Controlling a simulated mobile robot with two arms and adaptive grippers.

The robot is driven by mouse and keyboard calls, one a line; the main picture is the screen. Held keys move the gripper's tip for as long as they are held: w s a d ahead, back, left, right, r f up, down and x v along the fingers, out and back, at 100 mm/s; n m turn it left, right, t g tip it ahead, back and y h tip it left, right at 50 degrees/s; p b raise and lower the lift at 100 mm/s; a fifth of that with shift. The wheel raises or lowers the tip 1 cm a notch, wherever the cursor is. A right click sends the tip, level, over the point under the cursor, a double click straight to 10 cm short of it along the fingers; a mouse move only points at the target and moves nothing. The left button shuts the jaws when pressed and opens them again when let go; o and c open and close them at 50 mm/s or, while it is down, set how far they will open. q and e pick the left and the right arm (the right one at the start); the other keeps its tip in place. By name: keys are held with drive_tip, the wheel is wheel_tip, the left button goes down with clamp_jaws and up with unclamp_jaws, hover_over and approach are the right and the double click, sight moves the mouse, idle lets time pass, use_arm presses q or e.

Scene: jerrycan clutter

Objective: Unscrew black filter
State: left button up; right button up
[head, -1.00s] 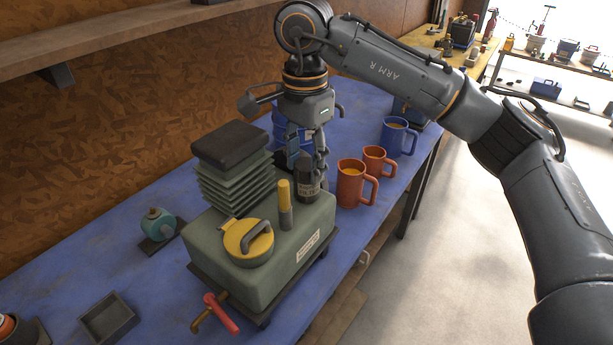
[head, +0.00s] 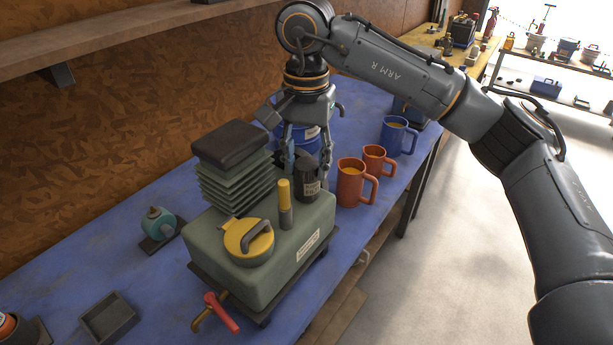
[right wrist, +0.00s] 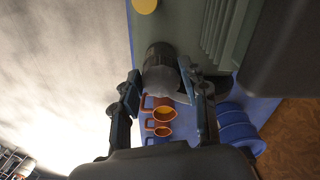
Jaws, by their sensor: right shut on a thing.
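The black filter (head: 308,180) stands upright on the far end of the grey-green tank (head: 265,270), with a pale label on its side. My right gripper (head: 306,169) points down over it, one finger on each side, shut on the filter. In the right wrist view, the filter (right wrist: 159,58) shows between the two fingers of my right gripper (right wrist: 163,92); the exact contact places are hard to see. My left gripper is not in view.
A yellow cap (head: 248,241) and a yellow-topped post (head: 285,205) are on the tank, beside a dark-topped bellows (head: 232,165). Orange mugs (head: 351,182) and a blue mug (head: 397,137) stand to the right. A blue drum (head: 305,140) is behind the gripper.

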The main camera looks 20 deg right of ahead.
sight(307, 164)
drive_tip(key=n, duration=0.5)
drive_tip(key=shift+d, duration=0.15)
drive_tip(key=o, duration=0.9)
drive_tip(key=shift+c, duration=0.2)
drive_tip(key=shift+r+p, duration=1.2)
drive_tip(key=shift+r, duration=0.35)
drive_tip(key=o, duration=0.6)
drive_tip(key=shift+c, duration=0.2)
